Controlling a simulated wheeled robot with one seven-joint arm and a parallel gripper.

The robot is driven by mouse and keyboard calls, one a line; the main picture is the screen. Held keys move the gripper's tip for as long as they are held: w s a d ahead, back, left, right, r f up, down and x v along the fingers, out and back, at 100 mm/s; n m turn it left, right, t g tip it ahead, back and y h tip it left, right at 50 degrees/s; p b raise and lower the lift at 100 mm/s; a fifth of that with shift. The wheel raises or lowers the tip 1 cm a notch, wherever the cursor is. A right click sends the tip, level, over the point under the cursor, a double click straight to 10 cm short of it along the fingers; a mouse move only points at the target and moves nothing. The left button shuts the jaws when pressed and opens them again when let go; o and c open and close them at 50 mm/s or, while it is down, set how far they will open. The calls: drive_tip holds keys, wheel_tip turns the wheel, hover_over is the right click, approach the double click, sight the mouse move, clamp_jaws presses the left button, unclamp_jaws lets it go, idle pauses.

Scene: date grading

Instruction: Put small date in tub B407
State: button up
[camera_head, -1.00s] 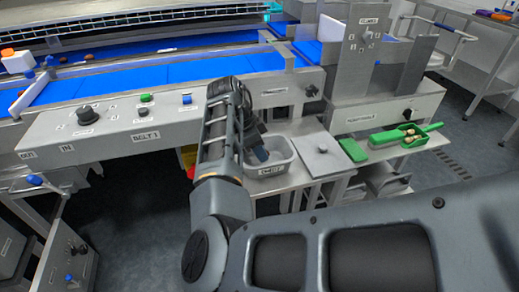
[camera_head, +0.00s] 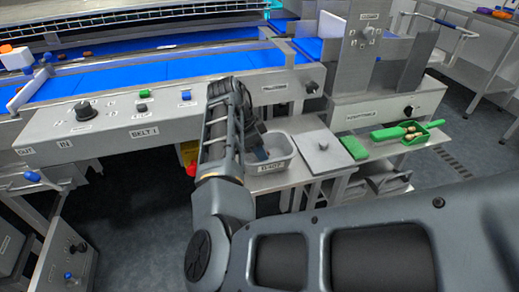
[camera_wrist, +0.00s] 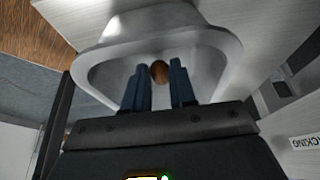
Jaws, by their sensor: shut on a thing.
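The small brown date (camera_wrist: 159,71) sits between the two blue fingertips in the wrist view. My gripper (camera_wrist: 160,78) is shut on it, one finger on each side. A pale grey tub (camera_head: 287,150) stands on the low metal shelf below the belt machine, with a label on its front too small to read surely. In the wrist view the tub's rim (camera_wrist: 232,48) curves around the fingertips, so the gripper points into or just over its opening. In the head view my gripper (camera_head: 260,152) is over the tub's left part, and the date is hidden.
A flat grey lid-like plate (camera_head: 322,150) lies right of the tub. A green block (camera_head: 354,148) and a green scoop (camera_head: 390,133) holding several pale brown pieces lie farther right. The blue belt (camera_head: 200,68) and its control panel (camera_head: 115,128) rise behind.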

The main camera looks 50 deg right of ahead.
drive_tip(key=shift+f+b, duration=0.55)
drive_tip(key=shift+f, duration=0.25)
idle(0.4)
drive_tip(key=o, duration=0.8)
drive_tip(key=shift+c, duration=0.2)
drive_tip(key=v, duration=0.7)
drive_tip(key=shift+r, duration=0.4)
